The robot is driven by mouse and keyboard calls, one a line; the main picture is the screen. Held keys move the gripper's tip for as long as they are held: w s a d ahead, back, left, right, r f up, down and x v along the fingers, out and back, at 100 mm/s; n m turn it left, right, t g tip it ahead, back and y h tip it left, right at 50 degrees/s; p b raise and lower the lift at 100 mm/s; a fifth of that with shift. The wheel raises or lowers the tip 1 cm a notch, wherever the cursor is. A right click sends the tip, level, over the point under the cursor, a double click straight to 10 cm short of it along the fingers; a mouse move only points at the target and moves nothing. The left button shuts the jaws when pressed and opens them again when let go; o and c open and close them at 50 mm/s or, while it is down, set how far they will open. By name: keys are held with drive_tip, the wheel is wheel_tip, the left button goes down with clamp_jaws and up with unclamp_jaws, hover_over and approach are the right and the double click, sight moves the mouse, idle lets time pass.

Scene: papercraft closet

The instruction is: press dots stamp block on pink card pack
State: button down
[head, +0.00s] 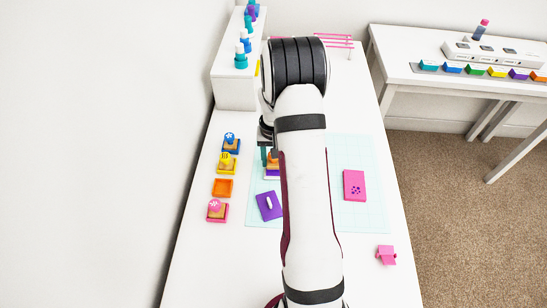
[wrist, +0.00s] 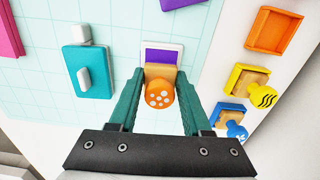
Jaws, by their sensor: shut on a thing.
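My gripper (wrist: 160,78) is shut on the orange dots stamp block (wrist: 160,95), whose round top shows white dots. In the head view the stamp (head: 273,156) is partly hidden by my arm. It is at the near edge of a purple ink pad in a white frame (wrist: 162,46); I cannot tell whether it touches the pad. The pink card pack (head: 354,185) lies flat on the pale mat, right of my arm, with a cluster of dark purple dots on it. Its edge seems to show at the wrist view's left (wrist: 10,30).
Blue (head: 231,143), yellow (head: 227,163) and pink (head: 217,210) stamps and an empty orange tray (head: 222,188) line the left. A pink object (head: 386,254) lies front right.

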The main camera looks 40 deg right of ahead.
drive_tip(key=shift+f, duration=0.4)
idle(0.6)
drive_tip(key=shift+r, duration=0.1)
drive_tip(key=shift+r, duration=0.65)
drive_tip(key=shift+f, duration=0.75)
idle(0.5)
drive_tip(key=c, duration=0.8)
unclamp_jaws()
drive_tip(key=shift+c, duration=0.2)
clamp_jaws()
drive_tip(key=shift+r, duration=3.05)
